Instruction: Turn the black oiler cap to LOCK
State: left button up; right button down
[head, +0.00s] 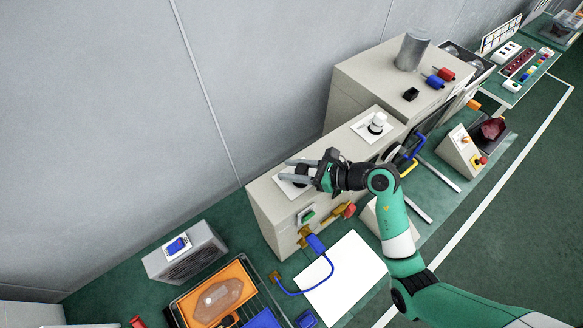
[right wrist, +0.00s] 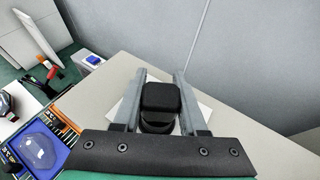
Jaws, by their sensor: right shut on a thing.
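The black oiler cap (right wrist: 160,97) stands on a white plate on top of the beige cabinet (head: 262,210). It sits between the two grey fingers of my right gripper (right wrist: 160,103) in the right wrist view. My right gripper (head: 297,172) reaches over the cabinet top in the head view and is shut on the cap. The fingers cover most of the cap in the head view. The white plate (head: 286,187) shows around the fingers. No LOCK mark can be read. My left gripper is not in view.
A taller beige box (head: 355,78) with a grey cylinder (head: 412,50) is behind. The grey wall is close behind. An orange tray (head: 212,296) and a blue hose (head: 329,268) are in front.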

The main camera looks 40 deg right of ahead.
jog(key=shift+c, duration=1.9)
grip_release()
jog(key=v, duration=1.1)
jog(key=shift+s+b, duration=0.3)
jog(key=shift+r, duration=0.1)
